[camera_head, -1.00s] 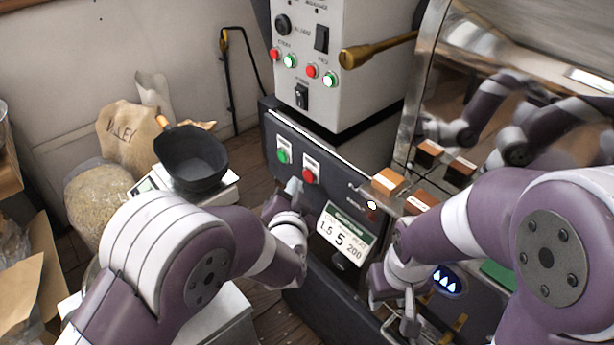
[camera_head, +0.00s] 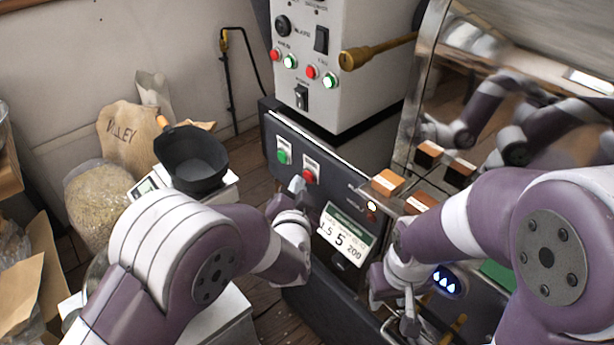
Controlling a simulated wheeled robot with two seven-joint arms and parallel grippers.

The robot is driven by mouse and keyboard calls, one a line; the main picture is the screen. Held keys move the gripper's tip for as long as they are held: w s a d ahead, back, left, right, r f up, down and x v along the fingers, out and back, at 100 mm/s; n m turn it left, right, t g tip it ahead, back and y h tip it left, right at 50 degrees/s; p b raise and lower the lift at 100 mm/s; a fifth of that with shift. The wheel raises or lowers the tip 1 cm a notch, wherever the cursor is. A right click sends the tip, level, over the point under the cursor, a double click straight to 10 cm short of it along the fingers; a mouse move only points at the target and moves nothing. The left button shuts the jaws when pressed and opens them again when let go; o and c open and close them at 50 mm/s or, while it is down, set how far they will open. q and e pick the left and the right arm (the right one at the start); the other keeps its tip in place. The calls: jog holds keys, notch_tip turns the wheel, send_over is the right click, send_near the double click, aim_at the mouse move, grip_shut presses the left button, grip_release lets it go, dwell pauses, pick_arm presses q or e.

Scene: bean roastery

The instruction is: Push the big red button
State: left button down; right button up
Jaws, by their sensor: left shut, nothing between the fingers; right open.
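The big red button (camera_head: 308,175) sits on a white plate on the dark front panel, right of a green button (camera_head: 282,157). My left gripper (camera_head: 297,185) is shut and empty. Its tip is just below and left of the red button in the picture; I cannot tell whether it touches the panel. My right gripper (camera_head: 395,312) is open, low in front of the machine, partly hidden by its own arm.
A white control box (camera_head: 345,60) with small red and green buttons stands behind. A brass handle (camera_head: 375,52) juts out. A black pan (camera_head: 192,162) rests on a scale at left.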

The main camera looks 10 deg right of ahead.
pick_arm(q)
jog(key=shift+w+d, duration=0.25)
jog(key=shift+d, duration=0.1)
dwell(0.7)
dwell(0.4)
jog(key=shift+s+a, duration=0.5)
jog(key=shift+a, duration=0.2)
jog(key=s+a, duration=0.1)
jog(key=a, duration=0.1)
jog(key=s+a+p, duration=0.1)
jog(key=s+a, duration=0.1)
dwell(0.9)
